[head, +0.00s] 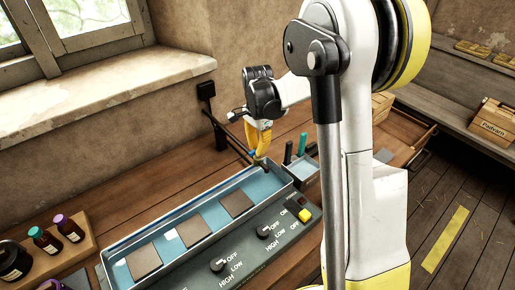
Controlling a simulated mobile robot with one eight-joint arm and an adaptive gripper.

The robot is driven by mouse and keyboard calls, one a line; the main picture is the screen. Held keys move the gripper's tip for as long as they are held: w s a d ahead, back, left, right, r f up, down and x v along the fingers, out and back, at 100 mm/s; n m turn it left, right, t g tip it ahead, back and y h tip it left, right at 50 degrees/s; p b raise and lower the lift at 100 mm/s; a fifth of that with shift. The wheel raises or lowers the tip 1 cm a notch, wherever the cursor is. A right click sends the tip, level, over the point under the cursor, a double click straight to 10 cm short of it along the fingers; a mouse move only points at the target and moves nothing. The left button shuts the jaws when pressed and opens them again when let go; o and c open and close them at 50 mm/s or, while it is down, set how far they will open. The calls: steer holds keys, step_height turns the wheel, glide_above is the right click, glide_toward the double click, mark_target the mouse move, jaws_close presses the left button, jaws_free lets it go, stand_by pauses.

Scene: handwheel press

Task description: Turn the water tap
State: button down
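My gripper (259,148), with yellow fingers, points down over the far right end of a long metal tray (110,250). A thin dark pipe (226,131) runs from a post by the wall toward the fingertips and seems to belong to the water tap. A small bluish part (252,154) shows beside the fingertips; it may be the tap's handle. The fingers hide much of this spot. I cannot tell whether they touch the tap or are closed on it.
Brown square plates (194,230) lie in the blue tray. In front is a grey panel with OFF, LOW, HIGH knobs (217,264) and a yellow switch (305,215). Bottles (68,228) stand at left. A small holder (303,170) with upright tools is close right of my gripper.

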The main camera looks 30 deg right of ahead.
steer(key=shift+n, duration=0.3)
steer(key=n, duration=0.3)
steer(key=shift+n+b, duration=0.3)
steer(key=shift+n, duration=0.1)
steer(key=n, duration=0.4)
steer(key=shift+n, duration=0.4)
steer(key=c, duration=1.5)
jaws_free()
steer(key=shift+r, duration=0.1)
